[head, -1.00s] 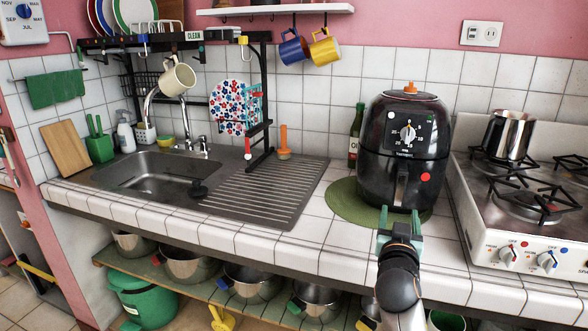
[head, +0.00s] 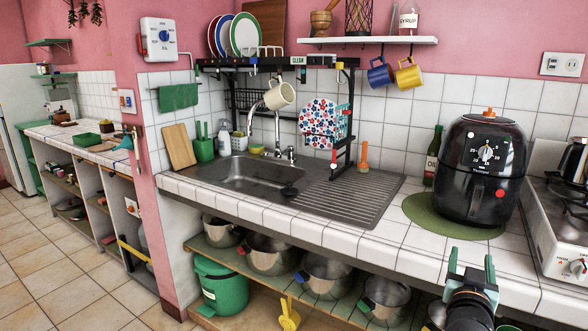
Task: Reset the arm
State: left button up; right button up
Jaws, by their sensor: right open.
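My right gripper (head: 470,274) is at the bottom right of the head view, in front of the tiled counter's front edge. Its two teal fingers stand apart with nothing between them. The black air fryer (head: 482,172) stands on a round green mat (head: 424,214) beyond and above it, apart from the gripper. My left gripper is not in view.
The tiled counter (head: 345,240) holds a steel sink (head: 245,175). Below it, an open shelf (head: 225,262) bears several steel pots (head: 327,277). A green bin (head: 222,287) stands underneath. A stove (head: 562,225) is at the right edge. Tiled floor at left (head: 60,270) is clear.

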jog(key=s+a+f+n+g+y+p, duration=0.1)
jog(key=a+f+n+y, duration=0.1)
jog(key=f, duration=0.3)
jog(key=s+a+f+n+y+p, duration=0.2)
jog(key=a+f, duration=0.1)
jog(key=f, duration=0.2)
pick_arm(q)
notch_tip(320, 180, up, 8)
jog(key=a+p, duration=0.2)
jog(key=p, duration=0.4)
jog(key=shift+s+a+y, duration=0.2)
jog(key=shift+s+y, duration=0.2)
pick_arm(e)
jog(key=s+a+f+n+g+y, duration=0.1)
jog(key=s+a+f, duration=0.3)
jog(key=s, duration=0.4)
jog(key=s+a+f+n+g+y, duration=0.1)
jog(key=s+a+f+g+y, duration=0.1)
jog(key=s+a+f+y, duration=0.2)
jog(key=s+a+f+n+g+y, duration=0.2)
jog(key=s+a+f, duration=0.2)
jog(key=s+f, duration=0.5)
jog(key=s, duration=0.4)
jog(key=shift+s+a+f, duration=0.15)
jog(key=shift+s+a, duration=0.1)
jog(key=shift+a, duration=0.15)
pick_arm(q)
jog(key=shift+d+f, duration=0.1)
